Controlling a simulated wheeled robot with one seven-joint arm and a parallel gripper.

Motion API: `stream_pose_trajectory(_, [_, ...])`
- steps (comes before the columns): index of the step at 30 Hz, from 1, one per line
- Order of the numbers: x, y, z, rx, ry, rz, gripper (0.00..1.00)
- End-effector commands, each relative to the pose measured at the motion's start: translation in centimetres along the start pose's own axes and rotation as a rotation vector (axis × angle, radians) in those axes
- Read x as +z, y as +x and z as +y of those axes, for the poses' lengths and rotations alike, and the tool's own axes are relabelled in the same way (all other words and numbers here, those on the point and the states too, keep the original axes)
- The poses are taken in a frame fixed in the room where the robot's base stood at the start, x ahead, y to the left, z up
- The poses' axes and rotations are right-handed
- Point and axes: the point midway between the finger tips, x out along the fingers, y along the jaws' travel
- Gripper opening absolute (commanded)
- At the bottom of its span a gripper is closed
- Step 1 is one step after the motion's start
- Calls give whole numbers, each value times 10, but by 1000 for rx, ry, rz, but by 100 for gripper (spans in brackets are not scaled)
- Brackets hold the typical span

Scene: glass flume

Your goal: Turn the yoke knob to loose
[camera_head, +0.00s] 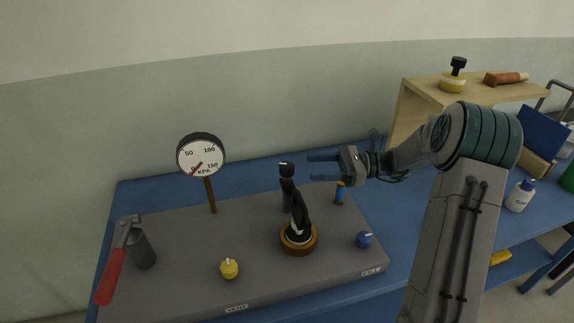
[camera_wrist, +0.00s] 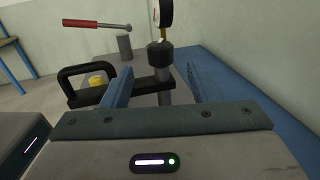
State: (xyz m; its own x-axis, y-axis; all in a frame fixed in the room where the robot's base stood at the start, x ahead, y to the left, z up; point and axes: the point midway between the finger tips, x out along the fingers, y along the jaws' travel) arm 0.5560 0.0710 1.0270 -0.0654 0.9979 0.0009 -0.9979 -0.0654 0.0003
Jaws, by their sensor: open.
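The yoke knob (camera_head: 286,170) is a black cap with a small pale mark, on top of a dark post (camera_head: 287,198) on the grey board. In the wrist view the knob (camera_wrist: 160,55) sits above a black bar, ahead of my gripper and between the lines of its fingers. My gripper (camera_head: 309,167) is open and empty, held level just right of the knob at about its height. In the wrist view its two fingers (camera_wrist: 157,78) point forward with a gap between them. Any loose or tight lettering is too small to see.
A black handle (camera_head: 299,212) on a round wooden base stands in front of the post. A gauge (camera_head: 201,156), a red-handled pump (camera_head: 110,274), a yellow knob (camera_head: 229,268), a blue knob (camera_head: 364,240) and a blue-topped peg (camera_head: 340,193) share the board. A wooden shelf (camera_head: 412,86) stands right.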

Motion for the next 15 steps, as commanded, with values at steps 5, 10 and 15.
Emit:
stream_pose_trajectory(5, [2,40,1,3,1,0,54])
stream_pose_trajectory(10, [1,66,0,1,1,1,54])
stream_pose_trajectory(15, [0,80,0,-1,0,0,54])
